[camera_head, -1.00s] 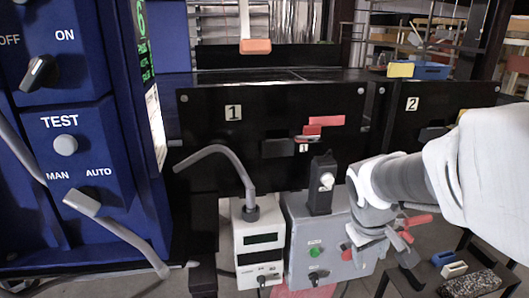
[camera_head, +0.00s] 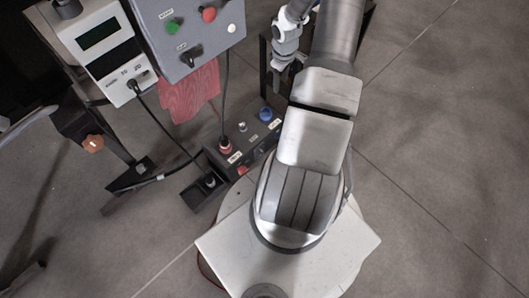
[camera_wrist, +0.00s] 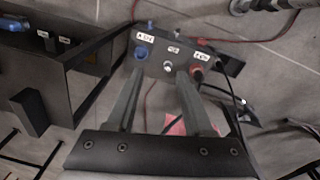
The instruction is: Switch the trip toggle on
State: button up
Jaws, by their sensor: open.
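A dark control box (camera_head: 256,151) sits low near the floor. A small silver toggle (camera_head: 242,127) stands on its top between a blue connector (camera_head: 266,114) and a red connector (camera_head: 225,146). The wrist view also shows this toggle (camera_wrist: 168,66) beyond my fingertips, with a small label above it too blurred to read. I cannot tell the toggle's position. My gripper (camera_wrist: 158,74) is open and empty, its fingers pointing toward the box. In the head view my gripper (camera_head: 279,78) is small, above and right of the box.
A grey panel box (camera_head: 190,35) with green and red buttons and a black switch stands at upper left. A white meter (camera_head: 103,40) stands beside it. Cables run near the dark box, and a red cloth (camera_head: 192,92) hangs behind it. Open floor lies to the right.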

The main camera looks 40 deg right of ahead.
jog(key=s+f+t+y+b, duration=0.1)
jog(key=s+f+b, duration=0.1)
jog(key=f, duration=0.7)
jog(key=s+f+y+b, duration=0.1)
jog(key=s+f+b, duration=0.1)
jog(key=f, duration=0.8)
jog(key=m+t+y+b, duration=0.1)
jog(key=m+t+b, duration=0.1)
jog(key=b, duration=0.2)
send_near(264, 153)
jog(key=b+x, duration=0.5)
jog(key=x, duration=0.3)
jog(key=shift+f+b, duration=0.15)
jog(key=shift+b, duration=0.15)
jog(key=shift+c, duration=0.4)
grip_shut()
